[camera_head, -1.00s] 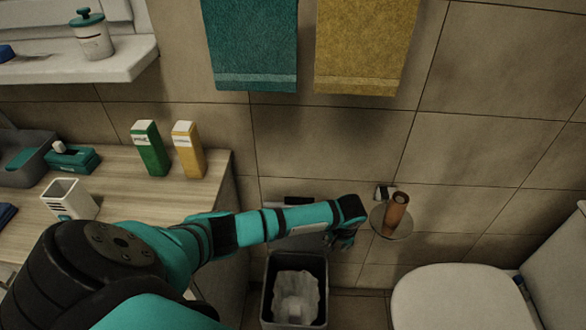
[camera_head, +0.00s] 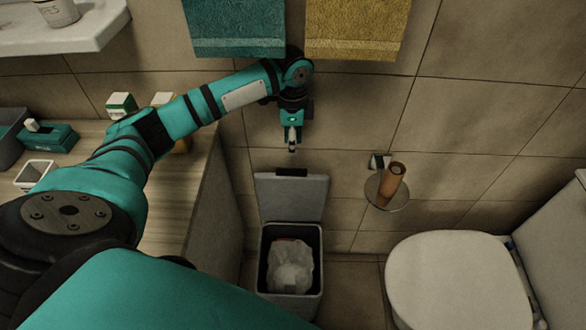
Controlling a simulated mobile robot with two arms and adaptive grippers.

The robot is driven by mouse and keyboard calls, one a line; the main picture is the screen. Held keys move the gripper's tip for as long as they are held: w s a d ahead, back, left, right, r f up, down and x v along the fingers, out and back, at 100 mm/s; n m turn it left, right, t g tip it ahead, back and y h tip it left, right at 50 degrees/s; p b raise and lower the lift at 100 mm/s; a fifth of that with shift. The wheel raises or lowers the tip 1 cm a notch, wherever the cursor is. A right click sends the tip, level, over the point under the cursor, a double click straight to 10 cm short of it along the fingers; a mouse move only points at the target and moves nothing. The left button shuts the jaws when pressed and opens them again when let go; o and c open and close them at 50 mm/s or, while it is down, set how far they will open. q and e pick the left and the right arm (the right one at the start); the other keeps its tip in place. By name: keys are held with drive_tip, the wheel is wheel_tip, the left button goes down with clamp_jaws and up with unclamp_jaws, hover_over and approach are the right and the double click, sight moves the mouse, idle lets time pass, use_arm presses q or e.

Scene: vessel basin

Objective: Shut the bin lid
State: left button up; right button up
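The bin (camera_head: 313,304) stands on the floor against the tiled wall, with a pale liner bag (camera_head: 290,268) inside. Its grey lid (camera_head: 290,200) is open and tilted up at the back, with a dark strip at its top edge. My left gripper (camera_head: 292,148) hangs downward just above the lid's top edge and looks apart from it. Its fingers are small and dark, so I cannot tell whether they are open or shut. My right gripper is not in view.
The toilet (camera_head: 455,280) stands to the right. Towels (camera_head: 357,28) hang above.

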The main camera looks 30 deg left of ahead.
sight(294, 170)
use_arm(q)
wheel_tip(294, 170, down, 12)
drive_tip(key=shift+w+r+b, duration=0.15)
drive_tip(key=shift+b, duration=0.15)
drive_tip(key=shift+c, duration=0.4)
clamp_jaws()
